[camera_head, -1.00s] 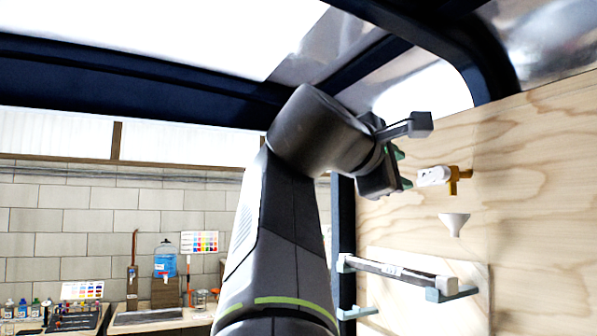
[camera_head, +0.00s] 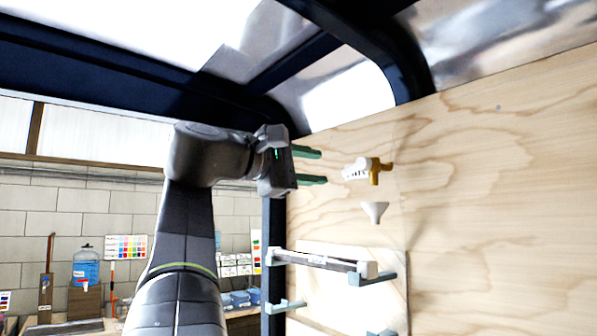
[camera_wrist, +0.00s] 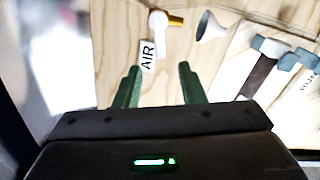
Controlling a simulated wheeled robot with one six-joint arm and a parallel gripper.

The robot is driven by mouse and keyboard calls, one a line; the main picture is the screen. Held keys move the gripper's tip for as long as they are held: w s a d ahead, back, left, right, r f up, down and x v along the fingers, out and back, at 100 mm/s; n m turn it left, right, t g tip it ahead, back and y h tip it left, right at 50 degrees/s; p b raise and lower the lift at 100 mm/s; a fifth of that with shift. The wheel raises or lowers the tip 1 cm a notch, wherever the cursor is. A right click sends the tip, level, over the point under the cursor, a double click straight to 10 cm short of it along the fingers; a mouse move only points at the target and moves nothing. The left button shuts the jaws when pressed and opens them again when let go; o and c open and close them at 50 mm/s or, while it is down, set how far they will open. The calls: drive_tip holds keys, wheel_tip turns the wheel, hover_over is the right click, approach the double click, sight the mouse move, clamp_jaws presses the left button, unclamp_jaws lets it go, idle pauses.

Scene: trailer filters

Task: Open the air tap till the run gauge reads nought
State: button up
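The air tap is a brass fitting (camera_head: 375,172) on the plywood wall, with a white lever (camera_head: 355,170) pointing left in the head view. In the wrist view the lever (camera_wrist: 157,25) carries a label (camera_wrist: 148,56) reading "AIR". A white funnel (camera_head: 374,211) sits just below the tap. My gripper (camera_head: 316,166) is open and empty, its green fingers pointing right at the tap, a short gap from the lever. In the wrist view the lever and label lie ahead, between and beyond the fingertips (camera_wrist: 159,70). I cannot make out a run gauge dial.
A grey bar rests on blue-grey brackets (camera_head: 372,277) on a pale board below the funnel. More brackets (camera_head: 287,306) are lower. A dark frame post (camera_head: 274,245) stands left of the wall. The plywood (camera_head: 480,200) right of the tap is bare.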

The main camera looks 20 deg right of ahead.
sight(346, 171)
drive_tip(key=p+x, duration=0.1)
drive_tip(key=x, duration=0.8)
drive_tip(key=shift+w+d+p, duration=0.15)
drive_tip(key=shift+d+p, duration=0.2)
drive_tip(key=shift+d, duration=0.05)
clamp_jaws()
